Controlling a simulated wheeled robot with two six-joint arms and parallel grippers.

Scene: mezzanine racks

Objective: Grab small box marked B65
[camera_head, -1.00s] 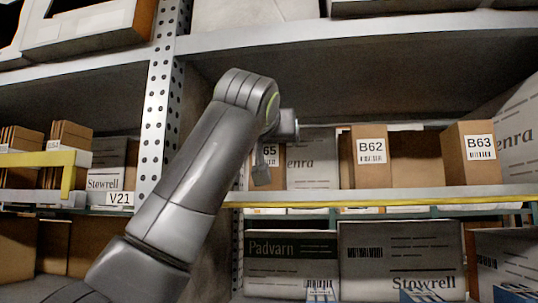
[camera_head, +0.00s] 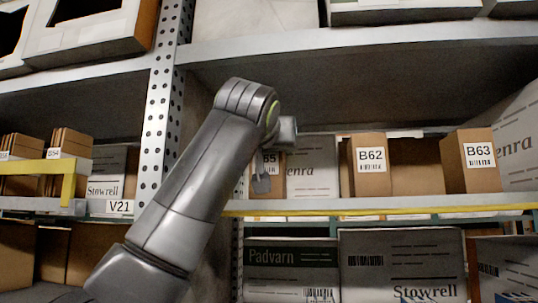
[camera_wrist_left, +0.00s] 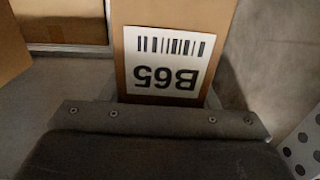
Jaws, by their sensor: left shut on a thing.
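The small brown box marked B65 (camera_head: 278,187) stands on the middle shelf beside the upright post. My arm partly covers it, so only "65" of its label shows in the head view. In the left wrist view the box (camera_wrist_left: 170,62) stands straight ahead, its white barcode label upside down. My left gripper (camera_head: 262,184) is at the front of this box and shut on it. In the wrist view the gripper body fills the bottom of the picture, and the fingertips are mostly hidden. My right gripper is not in view.
A pale carton (camera_head: 312,165) stands right of B65. Boxes B62 (camera_head: 369,167) and B63 (camera_head: 468,160) stand farther right. The perforated post (camera_head: 160,100) is left of my forearm. A yellow-edged shelf lip (camera_head: 400,208) runs below. There is open space above the boxes.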

